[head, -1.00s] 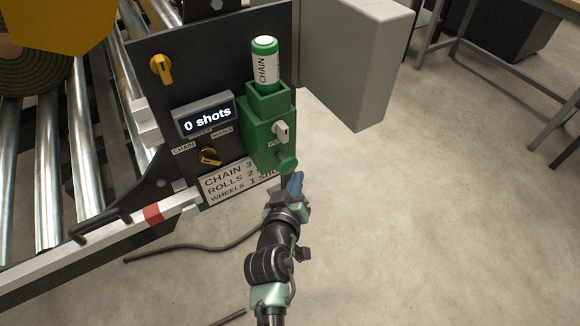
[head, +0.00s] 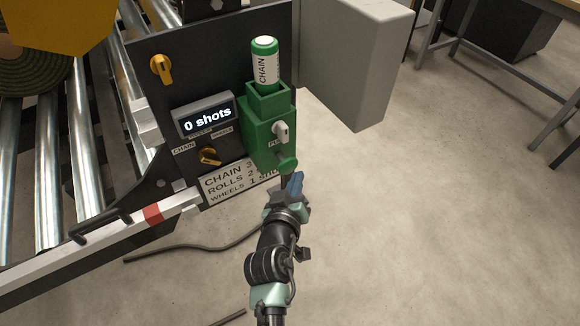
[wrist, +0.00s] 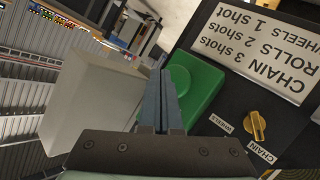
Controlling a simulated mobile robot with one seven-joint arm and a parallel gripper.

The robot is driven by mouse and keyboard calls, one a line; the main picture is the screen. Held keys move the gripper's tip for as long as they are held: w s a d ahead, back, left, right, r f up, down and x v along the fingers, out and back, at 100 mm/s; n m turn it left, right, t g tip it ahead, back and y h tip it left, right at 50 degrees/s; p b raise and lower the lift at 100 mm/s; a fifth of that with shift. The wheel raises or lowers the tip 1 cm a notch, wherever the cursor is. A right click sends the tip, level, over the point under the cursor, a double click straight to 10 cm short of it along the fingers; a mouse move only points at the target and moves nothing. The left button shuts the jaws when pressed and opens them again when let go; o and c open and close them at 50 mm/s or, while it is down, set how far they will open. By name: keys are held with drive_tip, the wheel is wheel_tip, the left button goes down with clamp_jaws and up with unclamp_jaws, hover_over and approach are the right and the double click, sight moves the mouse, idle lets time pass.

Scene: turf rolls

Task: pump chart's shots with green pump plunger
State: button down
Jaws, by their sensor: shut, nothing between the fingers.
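The green pump (head: 262,135) is mounted on a dark panel, with a green bottle labelled CHAIN (head: 265,62) standing in its top. Its round green plunger (head: 286,164) sticks out at the bottom front. The display (head: 206,116) reads 0 shots. The chart (head: 228,184) lists chain 3 shots, rolls 2 and wheels 1 shot; it also shows in the wrist view (wrist: 255,45). My gripper (head: 297,178) is shut and empty, just below the plunger in the head view. In the wrist view its fingers (wrist: 160,85) lie in front of a large green surface (wrist: 195,85); contact cannot be told.
A yellow selector knob (head: 209,156) sits below the display, and another yellow knob (head: 161,68) is higher up. A grey box (head: 355,65) juts out to the right of the pump. Metal rollers (head: 82,150) lie at left. A dark cable (head: 195,247) lies on the open floor.

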sight(288, 167)
idle(0.4)
drive_tip(key=shift+w+a+b, duration=0.25)
drive_tip(key=shift+w+b, duration=0.05)
drive_tip(key=shift+w, duration=0.05)
drive_tip(key=shift+w+a+r+b, duration=0.15)
drive_tip(key=shift+w+a+b, duration=0.75)
drive_tip(key=shift+w, duration=0.2)
idle(1.6)
drive_tip(key=shift+s+d+p, duration=0.5)
drive_tip(key=shift+s+d, duration=0.05)
drive_tip(key=shift+s, duration=0.2)
drive_tip(key=shift+s+d+p, duration=0.45)
drive_tip(key=shift+s+d, duration=0.1)
drive_tip(key=shift+s, duration=0.15)
drive_tip(key=s+d+p, duration=0.1)
drive_tip(key=s, duration=0.1)
drive_tip(key=s+d+p, duration=0.1)
drive_tip(key=s+d, duration=0.1)
drive_tip(key=shift+p, duration=0.4)
